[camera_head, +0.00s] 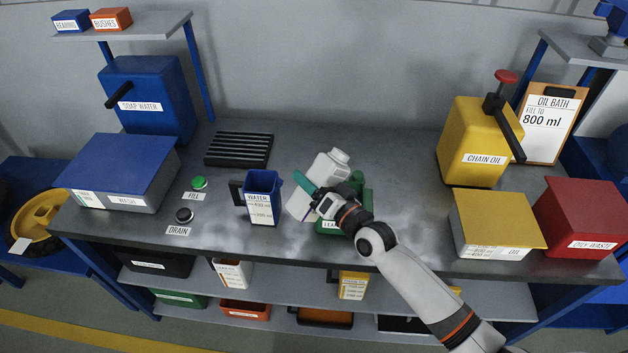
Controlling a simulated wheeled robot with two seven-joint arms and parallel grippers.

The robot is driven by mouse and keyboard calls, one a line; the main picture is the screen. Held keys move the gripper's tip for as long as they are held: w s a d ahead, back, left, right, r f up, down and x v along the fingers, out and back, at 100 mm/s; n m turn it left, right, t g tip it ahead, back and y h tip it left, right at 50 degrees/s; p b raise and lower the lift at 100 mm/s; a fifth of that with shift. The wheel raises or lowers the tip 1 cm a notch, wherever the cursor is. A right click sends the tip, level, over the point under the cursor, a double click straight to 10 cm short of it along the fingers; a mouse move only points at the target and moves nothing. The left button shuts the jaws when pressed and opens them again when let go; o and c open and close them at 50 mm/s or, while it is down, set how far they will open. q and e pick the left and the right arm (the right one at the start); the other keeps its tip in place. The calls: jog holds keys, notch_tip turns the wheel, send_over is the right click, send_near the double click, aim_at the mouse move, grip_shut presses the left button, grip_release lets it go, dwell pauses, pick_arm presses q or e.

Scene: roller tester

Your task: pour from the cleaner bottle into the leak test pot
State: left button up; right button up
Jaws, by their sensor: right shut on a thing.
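The white cleaner bottle (327,166) is in the middle of the bench, its capped-looking neck tilted up and to the right. My right gripper (318,199) is shut on the bottle, coming in from the lower right and hiding part of it. The green leak test pot (363,190) stands right behind and beside my right gripper; its label shows only the first letters. My gripper and the bottle hide much of the pot and its opening. I cannot tell whether the bottle touches the pot. My left gripper is not in view.
A blue water jug (263,181) stands just left of the bottle. A black slotted rack (239,149) lies behind it. The fill button (199,183) and drain button (184,215) are further left. A yellow chain oil can (470,130) stands at right; bench between is clear.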

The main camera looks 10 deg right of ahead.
jog(key=shift+s+a+f+m, duration=0.15)
jog(key=shift+a+m, duration=0.2)
jog(key=shift+m, duration=0.45)
dwell(0.4)
jog(key=shift+s+a+f+m, duration=0.1)
jog(key=shift+a+f+m, duration=0.1)
jog(key=shift+m, duration=0.3)
jog(key=shift+s+a+f+m, duration=0.1)
jog(key=shift+f+m, duration=0.05)
jog(key=shift+m, duration=0.35)
dwell(0.6)
jog(key=shift+s+a+f+m+b, duration=0.15)
jog(key=shift+f+m+b, duration=0.3)
jog(key=shift+m, duration=0.55)
dwell(0.7)
jog(key=shift+a+f+m+b, duration=0.1)
jog(key=shift+f+m+b, duration=0.25)
jog(key=shift+f+m, duration=0.4)
dwell(0.8)
jog(key=shift+r, duration=0.25)
